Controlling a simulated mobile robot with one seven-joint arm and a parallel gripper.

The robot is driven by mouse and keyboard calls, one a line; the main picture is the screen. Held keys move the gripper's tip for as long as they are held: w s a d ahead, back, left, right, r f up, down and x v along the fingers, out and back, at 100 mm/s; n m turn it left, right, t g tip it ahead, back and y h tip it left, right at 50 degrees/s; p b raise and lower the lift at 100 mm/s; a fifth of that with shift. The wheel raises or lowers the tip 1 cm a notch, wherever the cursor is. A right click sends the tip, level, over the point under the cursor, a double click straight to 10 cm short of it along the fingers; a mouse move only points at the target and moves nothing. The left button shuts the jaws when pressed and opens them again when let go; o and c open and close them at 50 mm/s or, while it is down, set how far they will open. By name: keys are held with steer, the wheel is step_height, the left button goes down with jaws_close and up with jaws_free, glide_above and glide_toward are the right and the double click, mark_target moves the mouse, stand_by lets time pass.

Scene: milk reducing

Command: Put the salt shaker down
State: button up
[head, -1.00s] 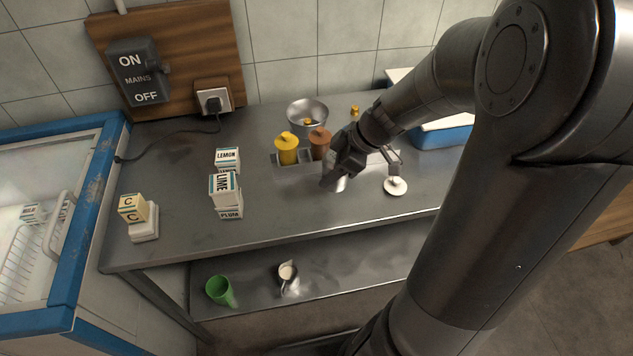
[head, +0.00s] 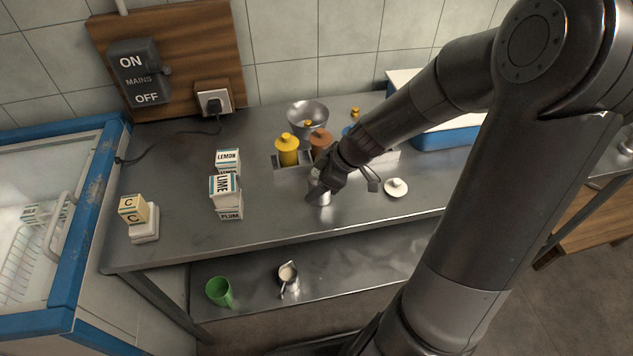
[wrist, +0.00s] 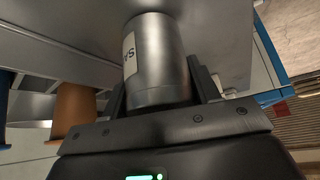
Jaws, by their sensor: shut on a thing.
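The salt shaker (wrist: 160,60) is a metal cylinder with a pale label partly reading "SA". It stands between the fingers of my gripper (wrist: 160,88) in the wrist view. In the head view my gripper (head: 322,190) is shut on the shaker (head: 320,198), low over the steel counter (head: 270,222). My fingers hide part of the shaker there. I cannot tell whether its base touches the counter.
Yellow (head: 287,152) and brown (head: 320,141) lidded containers stand behind my gripper, near a metal bowl (head: 306,112). Stacked cartons (head: 226,190) stand left. Counter between cartons and gripper is clear.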

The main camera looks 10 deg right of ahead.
steer(key=o, duration=1.1)
steer(key=shift+f, duration=0.1)
steer(key=shift+o, duration=0.2)
steer(key=v, duration=1.2)
steer(key=shift+a+r, duration=0.15)
steer(key=shift+r, duration=0.1)
steer(key=s+a+r+m+h, duration=0.3)
steer(key=s+r+m+h, duration=0.15)
steer(key=r, duration=0.45)
steer(key=s+r+m+t+h, duration=0.1)
steer(key=s+m+t, duration=0.2)
steer(key=s+m, duration=0.6)
steer(key=shift+s+d+h, duration=0.35)
steer(key=shift+s+d, duration=0.05)
steer(key=shift+s, duration=0.35)
